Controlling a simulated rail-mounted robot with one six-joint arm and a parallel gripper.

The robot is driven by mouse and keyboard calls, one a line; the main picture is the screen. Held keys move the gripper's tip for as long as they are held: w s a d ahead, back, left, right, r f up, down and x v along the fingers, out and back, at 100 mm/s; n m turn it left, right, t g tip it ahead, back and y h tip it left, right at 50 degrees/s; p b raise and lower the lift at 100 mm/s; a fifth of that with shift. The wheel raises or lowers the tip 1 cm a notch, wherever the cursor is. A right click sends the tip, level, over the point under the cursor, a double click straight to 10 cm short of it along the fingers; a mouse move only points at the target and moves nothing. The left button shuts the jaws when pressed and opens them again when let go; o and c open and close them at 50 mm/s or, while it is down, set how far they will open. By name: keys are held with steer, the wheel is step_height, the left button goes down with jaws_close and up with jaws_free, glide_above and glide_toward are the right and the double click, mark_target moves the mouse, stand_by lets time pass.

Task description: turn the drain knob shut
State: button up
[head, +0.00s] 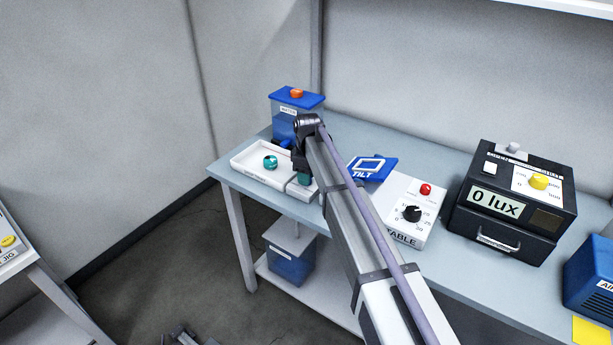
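A water tank (284,118) with a blue lid stands at the back left of the bench. An orange knob (297,93) sits on its lid. A small blue part (285,144) shows low on the tank's front, next to my gripper; I cannot tell which part is the drain knob or how it is turned. My gripper (299,168) points down in front of the tank, above the right end of the white tray (245,161). My arm hides much of it, so its fingers and any contact are unclear.
A teal piece (270,162) lies in the tray, and another teal piece (304,179) is just below my gripper. To the right are a blue tilt plate (384,167), a white table control box (424,213) and a black lux meter box (478,220). A blue-walled container (289,265) stands on the lower shelf.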

steer(key=c, duration=0.4)
steer(key=shift+m, duration=0.5)
steer(key=m, duration=1.6)
steer(key=shift+s+m+t, duration=0.1)
steer(key=shift+m+t, duration=0.2)
steer(key=shift+m, duration=0.1)
